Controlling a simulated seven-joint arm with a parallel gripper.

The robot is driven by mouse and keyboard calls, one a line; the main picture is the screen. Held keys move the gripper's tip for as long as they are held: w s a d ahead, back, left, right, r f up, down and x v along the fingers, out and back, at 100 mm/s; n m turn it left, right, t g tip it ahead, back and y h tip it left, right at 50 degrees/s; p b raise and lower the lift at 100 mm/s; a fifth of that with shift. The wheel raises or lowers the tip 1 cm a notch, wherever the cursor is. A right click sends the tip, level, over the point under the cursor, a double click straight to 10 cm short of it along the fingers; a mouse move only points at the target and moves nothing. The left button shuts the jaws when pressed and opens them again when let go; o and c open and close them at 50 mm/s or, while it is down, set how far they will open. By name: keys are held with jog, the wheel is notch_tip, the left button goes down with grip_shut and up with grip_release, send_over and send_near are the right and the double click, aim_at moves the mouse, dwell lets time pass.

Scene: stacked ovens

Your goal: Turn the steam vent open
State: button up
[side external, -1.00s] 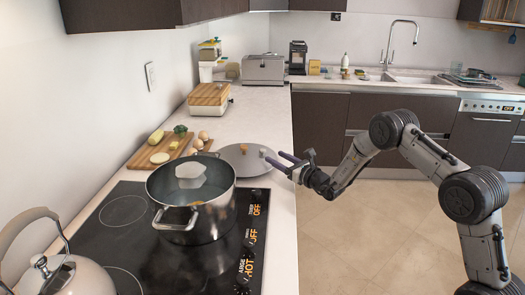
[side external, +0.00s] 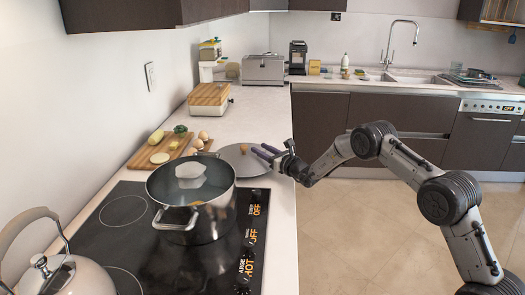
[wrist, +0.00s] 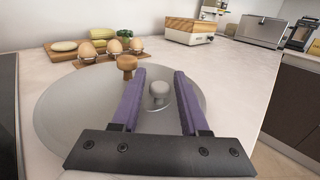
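A round grey lid (side external: 232,166) lies flat on the light counter beside the stove. It also shows in the wrist view (wrist: 75,108). A brown knob (wrist: 126,66) stands up on it, seen in the side view too (side external: 244,148). A smaller grey knob (wrist: 159,92), which looks like the steam vent, sits nearer to me on the lid. My gripper (wrist: 158,72) is open, with its two purple fingers above the lid. The grey knob appears between the fingers, with gaps on both sides. In the side view my gripper (side external: 264,154) comes in from the right and the grey knob is not visible.
A large pot (side external: 198,208) stands on the black cooktop (side external: 125,245) left of the lid. Behind the lid is a cutting board (side external: 150,152) with vegetables and eggs (wrist: 113,46). A kettle (side external: 62,275) is at the front left. The counter right of the lid is bare.

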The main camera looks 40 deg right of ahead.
grip_shut()
jog(key=shift+d+y, duration=0.1)
jog(key=shift+y, duration=0.2)
jog(key=n+g+y, duration=0.1)
jog(key=n+y, duration=0.3)
jog(key=y, duration=0.1)
jog(key=shift+d+f+y, duration=0.1)
jog(key=shift+y, duration=0.3)
jog(key=n+g+y, duration=0.1)
jog(key=n+y, duration=0.1)
jog(key=n+g+y, duration=0.2)
jog(key=y, duration=0.1)
jog(key=shift+g+y, duration=0.3)
jog(key=shift+a+n+g+y, duration=0.2)
jog(key=shift+n+g+y, duration=0.2)
jog(key=shift+n+y, duration=0.15)
jog(key=shift+o, duration=1.7)
grip_release()
jog(key=shift+d, duration=0.1)
